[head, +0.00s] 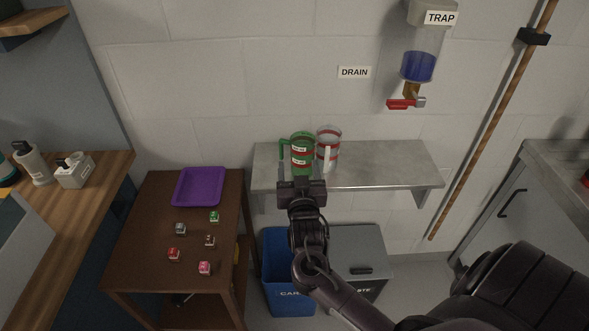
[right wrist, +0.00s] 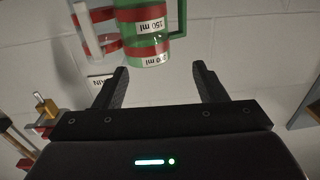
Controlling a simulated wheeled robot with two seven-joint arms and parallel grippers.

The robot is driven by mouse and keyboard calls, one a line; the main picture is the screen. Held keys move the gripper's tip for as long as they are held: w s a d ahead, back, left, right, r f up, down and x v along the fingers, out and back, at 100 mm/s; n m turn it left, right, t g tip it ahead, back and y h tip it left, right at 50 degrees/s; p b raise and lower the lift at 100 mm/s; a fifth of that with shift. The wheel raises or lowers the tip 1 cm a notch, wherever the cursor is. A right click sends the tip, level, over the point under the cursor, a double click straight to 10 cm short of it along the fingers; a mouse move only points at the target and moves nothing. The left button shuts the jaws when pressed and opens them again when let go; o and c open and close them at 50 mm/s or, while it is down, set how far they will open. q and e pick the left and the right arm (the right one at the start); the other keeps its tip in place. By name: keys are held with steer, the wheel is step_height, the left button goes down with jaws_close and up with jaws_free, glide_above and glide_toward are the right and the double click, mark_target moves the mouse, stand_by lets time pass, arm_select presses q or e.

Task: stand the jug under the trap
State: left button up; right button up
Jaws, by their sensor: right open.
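Two jugs stand upright side by side on the grey wall shelf (head: 385,165). The green jug (head: 301,141) has red bands, white labels and a handle on its left; the clear jug (head: 333,136) has red bands and a pale handle. The trap (head: 421,66) hangs on the wall to the right, holding blue liquid, with an amber outlet and a red valve lever (head: 401,104) below. My right gripper (head: 301,184) is open and empty at the shelf's front, before the green jug. In the right wrist view, the green jug (right wrist: 141,30) and clear jug (right wrist: 96,34) lie beyond the fingers (right wrist: 161,68). My left gripper is out of view.
The shelf is bare right of the jugs, below the trap. A DRAIN sign (head: 354,72) is on the wall. A blue bin (head: 287,279) and grey bin (head: 357,262) stand below. A brown table (head: 141,222) at left holds a purple tray (head: 200,186) and several small blocks.

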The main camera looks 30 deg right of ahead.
mark_target(303, 154)
steer(key=shift+g, duration=0.3)
steer(key=w+d+p, duration=0.1)
steer(key=w+d, duration=0.2)
steer(key=w+d+p, duration=0.1)
steer(key=w+d, duration=0.1)
steer(key=shift+w+d+f+p, duration=0.1)
steer(key=shift+w+f+p, duration=0.05)
steer(key=shift+f+p, duration=0.15)
steer(key=shift+w+d+f, duration=0.15)
steer(key=shift+w, duration=0.15)
steer(key=c, duration=0.7)
steer(key=shift+c, duration=0.2)
